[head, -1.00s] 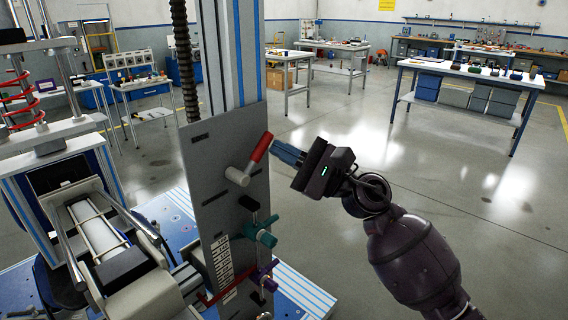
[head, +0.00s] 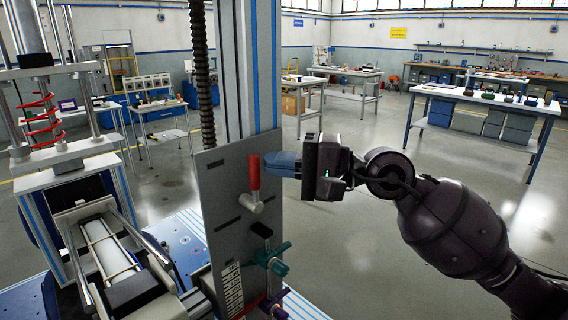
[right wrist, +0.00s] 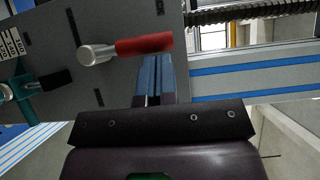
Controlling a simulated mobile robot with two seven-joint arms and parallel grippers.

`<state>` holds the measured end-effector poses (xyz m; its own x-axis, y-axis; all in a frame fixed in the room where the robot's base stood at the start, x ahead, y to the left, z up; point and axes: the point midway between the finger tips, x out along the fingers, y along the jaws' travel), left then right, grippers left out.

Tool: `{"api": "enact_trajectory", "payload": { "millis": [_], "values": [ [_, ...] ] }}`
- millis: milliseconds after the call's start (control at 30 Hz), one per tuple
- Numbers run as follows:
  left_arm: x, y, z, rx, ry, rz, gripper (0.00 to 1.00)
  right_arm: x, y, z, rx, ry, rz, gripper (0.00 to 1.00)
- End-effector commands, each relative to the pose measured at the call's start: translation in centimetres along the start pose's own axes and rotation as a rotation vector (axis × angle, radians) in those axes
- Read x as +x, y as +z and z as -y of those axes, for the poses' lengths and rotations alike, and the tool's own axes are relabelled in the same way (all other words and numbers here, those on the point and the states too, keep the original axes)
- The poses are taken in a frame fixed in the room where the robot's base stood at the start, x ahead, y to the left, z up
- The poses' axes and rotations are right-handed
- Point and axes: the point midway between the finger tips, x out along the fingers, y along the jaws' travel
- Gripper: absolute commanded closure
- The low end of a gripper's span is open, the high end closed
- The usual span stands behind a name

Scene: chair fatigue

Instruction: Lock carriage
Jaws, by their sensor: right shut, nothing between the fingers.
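The carriage is a grey upright plate (head: 228,222) on the column of the test machine. Its lock lever has a red handle (head: 254,172) on a light metal hub (head: 251,203); the handle points nearly straight up in the head view. The red handle also shows in the right wrist view (right wrist: 145,44). My right gripper (head: 268,164) is shut, with its blue fingers right beside the handle's upper part. In the right wrist view the fingertips (right wrist: 158,58) lie at the handle's side; whether they touch it I cannot tell. My left gripper is not in view.
Teal (head: 272,258) and purple (head: 272,303) clamp handles sit lower on the plate. A lead screw (head: 199,75) and the blue-striped column (head: 250,70) rise behind it. The chair rig (head: 105,255) stands at left. Open floor lies right, with workbenches (head: 480,97) farther back.

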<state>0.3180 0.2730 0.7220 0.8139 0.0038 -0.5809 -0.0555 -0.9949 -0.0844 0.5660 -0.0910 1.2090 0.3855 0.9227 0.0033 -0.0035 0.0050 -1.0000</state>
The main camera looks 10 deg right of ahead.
Motion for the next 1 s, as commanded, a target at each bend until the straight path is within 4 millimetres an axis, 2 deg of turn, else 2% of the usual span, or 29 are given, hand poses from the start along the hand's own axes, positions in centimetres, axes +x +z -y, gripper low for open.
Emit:
{"api": "enact_trajectory", "payload": {
  "millis": [733,1000],
  "values": [
    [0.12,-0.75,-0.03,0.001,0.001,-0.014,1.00,0.25,0.37,0.14,-0.046,0.032,0.001,1.00],
    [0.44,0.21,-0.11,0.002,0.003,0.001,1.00,0.07,-0.23,-0.10,-0.045,0.032,0.000,1.00]
  ]
}}
